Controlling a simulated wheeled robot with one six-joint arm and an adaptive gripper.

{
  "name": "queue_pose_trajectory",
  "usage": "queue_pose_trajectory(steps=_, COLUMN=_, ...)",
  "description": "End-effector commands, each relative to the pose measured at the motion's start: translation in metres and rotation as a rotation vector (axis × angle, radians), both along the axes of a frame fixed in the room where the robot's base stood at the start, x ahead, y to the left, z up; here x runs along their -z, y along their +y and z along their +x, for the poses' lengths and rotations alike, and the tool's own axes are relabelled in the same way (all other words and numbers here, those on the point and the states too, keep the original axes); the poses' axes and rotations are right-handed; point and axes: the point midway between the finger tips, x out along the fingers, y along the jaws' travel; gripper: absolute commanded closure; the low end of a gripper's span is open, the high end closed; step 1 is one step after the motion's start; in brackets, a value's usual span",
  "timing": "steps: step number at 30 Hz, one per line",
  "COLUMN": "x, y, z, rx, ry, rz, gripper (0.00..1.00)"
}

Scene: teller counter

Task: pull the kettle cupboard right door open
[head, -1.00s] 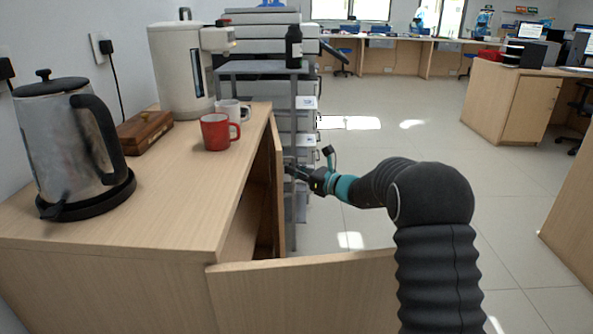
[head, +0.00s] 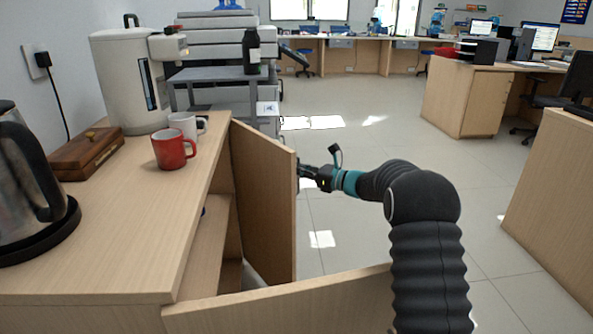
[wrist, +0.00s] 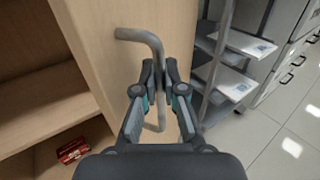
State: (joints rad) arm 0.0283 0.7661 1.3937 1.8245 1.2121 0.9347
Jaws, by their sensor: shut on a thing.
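The kettle cupboard (head: 120,235) is a light wood cabinet. Its right door, the far one (head: 264,200), stands partly open, swung out from the front; the wrist view shows its outer face (wrist: 105,45). A grey bar handle (wrist: 139,35) is fixed to that face. My gripper (wrist: 160,75) is shut on the handle; in the head view my gripper (head: 305,170) is just right of the door's free edge. The handle is mostly hidden there. The near door (head: 285,305) also stands open, in the foreground.
A metal kettle (head: 25,180), a wooden box (head: 86,153), a red mug (head: 173,149), a white mug (head: 186,124) and a white dispenser (head: 125,80) stand on top. A grey shelf unit (head: 215,75) stands behind the far door. The tiled floor (head: 400,145) to the right is clear.

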Motion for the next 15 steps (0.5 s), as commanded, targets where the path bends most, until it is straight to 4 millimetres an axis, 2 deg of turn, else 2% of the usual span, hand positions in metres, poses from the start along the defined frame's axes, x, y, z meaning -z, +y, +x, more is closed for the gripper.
queue_pose_trajectory(steps=5, x=0.0005, y=0.0023, z=-0.0010, rx=-0.004, ry=0.001, rz=0.000, gripper=1.00)
queue_pose_trajectory(steps=6, x=0.0006, y=0.0028, z=-0.0012, rx=-0.004, ry=0.001, rz=0.000, gripper=0.84)
queue_pose_trajectory(steps=7, x=0.0006, y=0.0031, z=-0.0012, rx=-0.005, ry=0.001, rz=0.000, gripper=0.80)
queue_pose_trajectory(steps=15, x=0.0005, y=0.0030, z=-0.0013, rx=-0.004, ry=0.001, rz=0.000, gripper=0.80)
